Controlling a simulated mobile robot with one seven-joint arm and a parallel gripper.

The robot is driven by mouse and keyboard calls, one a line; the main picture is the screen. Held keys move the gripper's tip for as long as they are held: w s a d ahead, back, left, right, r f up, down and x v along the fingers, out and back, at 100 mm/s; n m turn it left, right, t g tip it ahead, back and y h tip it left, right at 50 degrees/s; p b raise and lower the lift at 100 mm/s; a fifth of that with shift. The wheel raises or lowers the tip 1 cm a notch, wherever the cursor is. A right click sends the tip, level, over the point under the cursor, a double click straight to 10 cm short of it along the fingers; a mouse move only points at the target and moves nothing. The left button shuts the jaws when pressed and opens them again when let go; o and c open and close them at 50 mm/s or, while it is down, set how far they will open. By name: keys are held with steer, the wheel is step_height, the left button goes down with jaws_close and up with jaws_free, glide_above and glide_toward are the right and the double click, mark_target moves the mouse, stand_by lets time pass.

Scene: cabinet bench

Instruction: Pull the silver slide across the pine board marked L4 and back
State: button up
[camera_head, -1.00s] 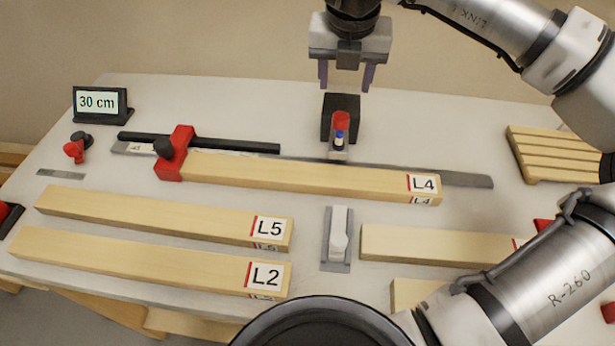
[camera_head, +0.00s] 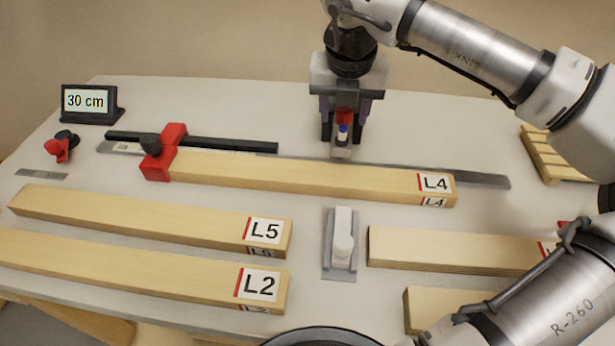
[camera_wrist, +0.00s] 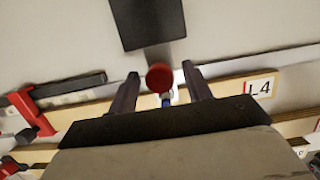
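The pine board marked L4 (camera_head: 300,177) lies across the middle of the bench, with its label at the right end. Behind its middle stands a small silver slide (camera_head: 341,152) with a blue part and a red knob on top. The red knob shows clearly in the wrist view (camera_wrist: 160,76), with a black block (camera_wrist: 148,20) beyond it. My gripper (camera_head: 344,135) is lowered over the slide. Its two fingers (camera_wrist: 161,74) stand on either side of the knob with gaps showing, so it is open. In the head view my gripper hides the black block and part of the knob.
A red clamp (camera_head: 163,155) grips the left end of L4. A metal strip (camera_head: 480,178) runs behind the board. Boards L5 (camera_head: 140,217) and L2 (camera_head: 130,265) lie in front.

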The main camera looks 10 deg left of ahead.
steer(key=c, duration=0.7)
steer(key=shift+o, duration=0.2)
steer(key=b, duration=0.2)
glide_above(338, 179)
steer(key=shift+s, duration=0.2)
stand_by(0.6)
steer(key=shift+w, duration=0.15)
steer(key=shift+w+b, duration=0.6)
steer(key=shift+w, duration=3.7)
steer(key=o, duration=0.8)
steer(key=shift+o, duration=0.2)
